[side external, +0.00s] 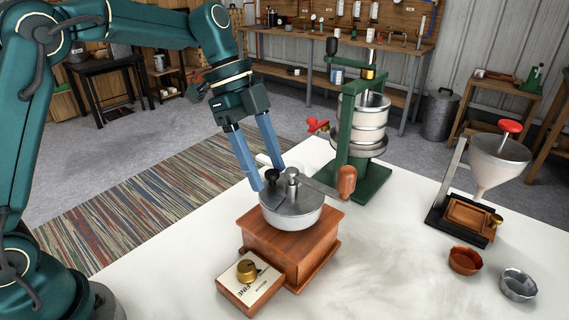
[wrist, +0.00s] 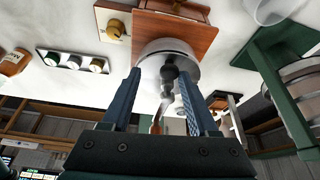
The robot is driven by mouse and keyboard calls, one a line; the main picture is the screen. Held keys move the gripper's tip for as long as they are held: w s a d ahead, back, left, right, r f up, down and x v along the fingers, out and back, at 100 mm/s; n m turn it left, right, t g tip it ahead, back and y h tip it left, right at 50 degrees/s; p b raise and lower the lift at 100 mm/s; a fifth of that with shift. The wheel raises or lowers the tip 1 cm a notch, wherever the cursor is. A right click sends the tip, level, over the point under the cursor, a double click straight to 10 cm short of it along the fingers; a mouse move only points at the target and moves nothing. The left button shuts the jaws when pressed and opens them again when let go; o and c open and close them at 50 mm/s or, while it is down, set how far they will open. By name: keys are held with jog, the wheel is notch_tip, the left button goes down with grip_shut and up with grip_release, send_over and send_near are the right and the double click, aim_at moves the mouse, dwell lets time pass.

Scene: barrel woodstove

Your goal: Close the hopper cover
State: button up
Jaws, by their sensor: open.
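A hand grinder stands on the white table, with a wooden box body (side external: 291,248) and a round metal hopper (side external: 300,216) on top. The hopper cover (side external: 262,196) is a grey plate on top of the hopper with a small black knob (side external: 272,175). I cannot tell how far the cover is open. My gripper (side external: 270,176) is open, its two blue fingers pointing down on either side of the knob. In the wrist view the knob (wrist: 169,73) shows between the fingertips; contact cannot be made out. My left finger hides part of the cover.
A crank with a wooden handle (side external: 347,180) reaches right from the hopper's centre post. A green press (side external: 358,150) stands behind; a funnel device (side external: 490,170) and two small bowls are at right.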

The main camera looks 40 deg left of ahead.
aim_at(281, 200)
jog(key=n, duration=0.1)
jog(key=s+n+t, duration=0.1)
jog(key=n, duration=0.1)
jog(key=shift+s+d, duration=0.1)
jog(key=shift+d, duration=0.25)
jog(key=n, duration=0.2)
jog(key=s+d+n+t+y, duration=0.1)
jog(key=shift+n, duration=0.4)
jog(key=n, duration=0.1)
jog(key=d+n+t, duration=0.1)
jog(key=n+y, duration=0.1)
jog(key=shift+s+d+n, duration=0.2)
jog(key=shift+d+n, duration=0.05)
jog(key=shift+n, duration=0.05)
jog(key=n, duration=0.1)
jog(key=d+n+y, duration=0.1)
jog(key=n, duration=0.1)
jog(key=shift+d+n+t+y, duration=0.2)
jog(key=shift+n+t+y, duration=0.1)
jog(key=shift+t, duration=0.1)
jog(key=s+a+r+n+t, duration=0.1)
jog(key=s+a+r+n, duration=0.1)
jog(key=s+a+r, duration=0.4)
jog(key=s+a+f+y, duration=0.1)
jog(key=s+a+f, duration=0.2)
jog(key=s+f, duration=0.3)
jog(key=shift+s+a+n, duration=0.3)
jog(key=shift+s+n, duration=0.1)
jog(key=shift+s, duration=0.8)
